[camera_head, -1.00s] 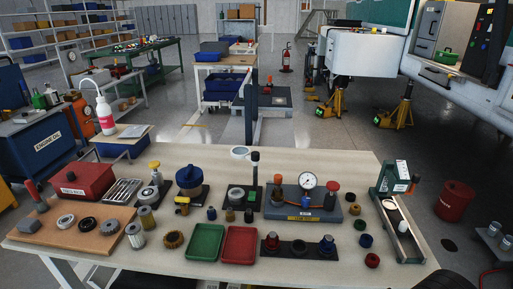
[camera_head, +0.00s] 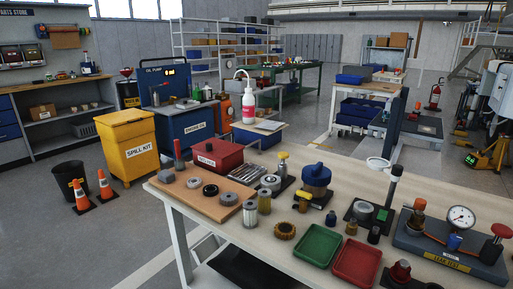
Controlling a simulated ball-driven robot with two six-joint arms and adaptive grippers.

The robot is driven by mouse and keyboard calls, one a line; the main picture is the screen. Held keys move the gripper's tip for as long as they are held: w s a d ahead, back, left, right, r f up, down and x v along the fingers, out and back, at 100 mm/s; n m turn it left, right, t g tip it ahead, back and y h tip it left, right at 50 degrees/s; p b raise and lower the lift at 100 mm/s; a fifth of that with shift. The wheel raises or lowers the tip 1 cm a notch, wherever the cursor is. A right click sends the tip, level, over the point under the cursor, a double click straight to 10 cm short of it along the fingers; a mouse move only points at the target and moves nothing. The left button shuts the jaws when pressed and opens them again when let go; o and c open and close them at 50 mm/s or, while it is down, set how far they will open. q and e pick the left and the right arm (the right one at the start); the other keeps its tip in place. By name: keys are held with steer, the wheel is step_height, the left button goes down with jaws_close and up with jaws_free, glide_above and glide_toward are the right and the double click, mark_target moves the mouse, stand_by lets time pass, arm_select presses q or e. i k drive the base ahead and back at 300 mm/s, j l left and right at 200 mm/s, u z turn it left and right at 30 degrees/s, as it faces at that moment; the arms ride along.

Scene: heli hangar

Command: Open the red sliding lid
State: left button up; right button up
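A red box (camera_head: 222,163) with a white label on its front stands at the far left part of the workbench, behind a tan board. Its red top (camera_head: 217,148) looks flat and closed; I cannot make out a seam between lid and box. Neither of my grippers is in view.
The tan board (camera_head: 179,194) in front of the box carries a red-handled tool (camera_head: 179,154) and several rings. A tray of tools (camera_head: 246,173) lies right of the box. Green (camera_head: 318,246) and red (camera_head: 357,262) trays lie near the front edge. A yellow spill kit bin (camera_head: 128,147) stands left of the bench.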

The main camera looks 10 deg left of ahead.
mark_target(219, 149)
steer(key=i+j, duration=0.15)
steer(key=j, duration=0.2)
steer(key=i+j+z, duration=0.1)
steer(key=j, duration=0.25)
steer(key=i+j, duration=0.2)
steer(key=j, duration=0.15)
steer(key=i+j, duration=0.1)
steer(key=j, duration=0.25)
steer(key=i+j+z, duration=0.1)
steer(key=j, duration=0.25)
steer(key=i+j, duration=0.2)
steer(key=j, duration=0.2)
